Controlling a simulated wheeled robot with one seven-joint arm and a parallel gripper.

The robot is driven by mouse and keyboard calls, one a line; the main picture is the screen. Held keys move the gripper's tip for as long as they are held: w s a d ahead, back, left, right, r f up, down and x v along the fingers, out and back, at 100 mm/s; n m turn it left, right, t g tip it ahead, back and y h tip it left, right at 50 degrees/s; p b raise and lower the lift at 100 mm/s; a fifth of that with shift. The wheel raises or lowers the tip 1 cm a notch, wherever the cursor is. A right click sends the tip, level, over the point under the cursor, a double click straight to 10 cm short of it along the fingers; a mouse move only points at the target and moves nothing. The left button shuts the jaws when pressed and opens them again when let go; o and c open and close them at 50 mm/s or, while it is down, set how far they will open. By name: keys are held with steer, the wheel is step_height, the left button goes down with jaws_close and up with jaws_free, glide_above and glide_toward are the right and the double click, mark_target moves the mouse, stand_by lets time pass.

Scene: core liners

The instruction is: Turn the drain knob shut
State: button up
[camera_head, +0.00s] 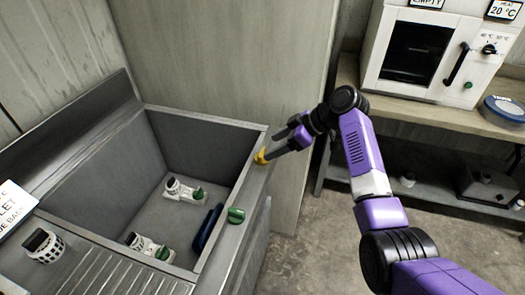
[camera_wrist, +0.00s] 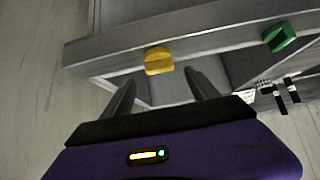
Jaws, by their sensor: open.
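A yellow knob (camera_head: 261,157) and a green knob (camera_head: 235,215) sit on the right rim of a grey basin (camera_head: 225,123). No label shows which one is the drain knob. My gripper (camera_head: 273,150) is open at the yellow knob, with its fingers pointing left towards it. In the wrist view, the yellow knob (camera_wrist: 158,61) lies just beyond and between the two spread fingertips (camera_wrist: 161,78). Contact cannot be told. The green knob (camera_wrist: 279,38) is off to the right there, clear of the fingers.
White fittings with green parts (camera_head: 184,190) and a dark blue item (camera_head: 207,227) lie in the basin. Another white fitting (camera_head: 43,245) stands on the ledge. A white oven (camera_head: 436,52) and a blue-rimmed round item (camera_head: 505,108) stand on a bench at right.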

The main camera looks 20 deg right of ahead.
mark_target(262, 152)
steer(key=shift+x, duration=3.05)
steer(key=shift+p, duration=0.3)
steer(key=c, duration=1.4)
